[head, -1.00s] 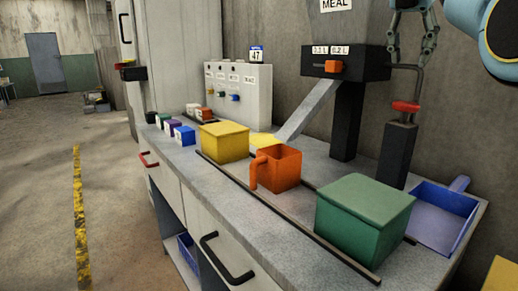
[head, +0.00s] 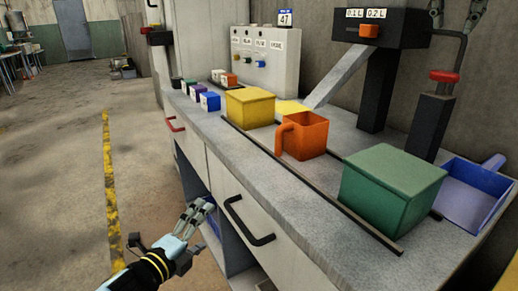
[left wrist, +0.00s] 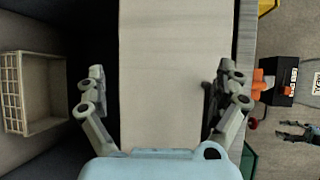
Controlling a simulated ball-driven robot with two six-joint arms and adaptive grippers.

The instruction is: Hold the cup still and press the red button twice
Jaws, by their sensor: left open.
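The orange cup (head: 303,137) with a handle stands upright and empty on the counter between two dark rails, below the chute. It also shows in the left wrist view (left wrist: 258,84). The red button (head: 444,76) sits on a dark post behind the green box. My left gripper (head: 203,209) is low in front of the cabinet, well away from the cup; in the left wrist view its fingers (left wrist: 160,85) are spread and empty. My right gripper (head: 457,15), cut off by the top edge, hangs above the button with its fingers apart, not touching it.
A yellow box (head: 250,107) and a green box (head: 390,190) flank the cup. A blue tray (head: 467,200) lies at the right end. The dispenser (head: 385,28) and its chute (head: 336,80) stand behind. Cabinet handles (head: 248,222) stick out near my left gripper.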

